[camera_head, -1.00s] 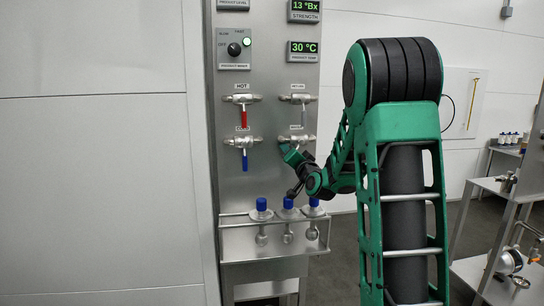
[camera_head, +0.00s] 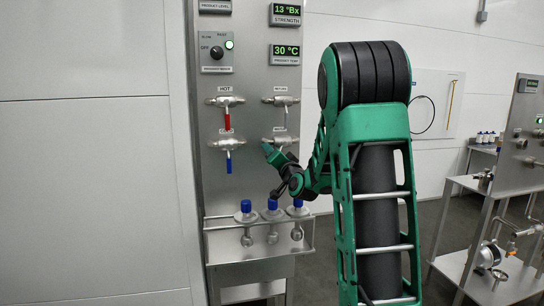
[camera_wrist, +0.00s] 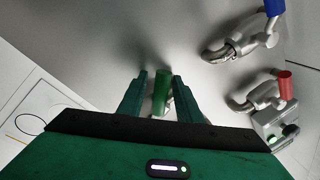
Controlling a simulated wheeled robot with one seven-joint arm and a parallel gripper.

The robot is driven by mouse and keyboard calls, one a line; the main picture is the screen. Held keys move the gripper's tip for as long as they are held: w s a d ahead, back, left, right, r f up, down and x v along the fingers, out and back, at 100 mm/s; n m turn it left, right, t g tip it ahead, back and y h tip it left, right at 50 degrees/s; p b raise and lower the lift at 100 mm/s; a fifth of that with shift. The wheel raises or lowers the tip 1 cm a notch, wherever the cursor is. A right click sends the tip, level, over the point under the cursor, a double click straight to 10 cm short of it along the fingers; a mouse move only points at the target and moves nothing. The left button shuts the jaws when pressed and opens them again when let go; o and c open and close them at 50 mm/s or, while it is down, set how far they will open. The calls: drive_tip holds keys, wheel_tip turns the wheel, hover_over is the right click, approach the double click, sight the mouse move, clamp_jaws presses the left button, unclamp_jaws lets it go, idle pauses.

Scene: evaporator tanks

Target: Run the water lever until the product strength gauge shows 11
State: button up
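The strength gauge (camera_head: 285,10) at the top of the steel panel reads 13 °Bx. My gripper (camera_head: 268,150) is at the lower right valve (camera_head: 280,140) of the panel in the head view; its fingertips are small there. In the wrist view my gripper (camera_wrist: 160,76) has its two fingers apart, one on each side of a green lever handle (camera_wrist: 162,92). Narrow gaps seem to show beside the handle. The valve behind this handle is hidden, and its label is too small to read surely.
The panel also holds a red lever (camera_head: 227,122), a blue lever (camera_head: 229,162), an upper right valve (camera_head: 281,100), a knob (camera_head: 217,52) and a 30 °C display (camera_head: 285,50). Blue-capped bottles (camera_head: 272,208) stand in a rack (camera_head: 220,252) below. A metal cart (camera_head: 470,185) stands at right.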

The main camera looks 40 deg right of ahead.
drive_tip(key=v, duration=1)
drive_tip(key=shift+s+a, duration=0.2)
drive_tip(key=shift+s, duration=0.1)
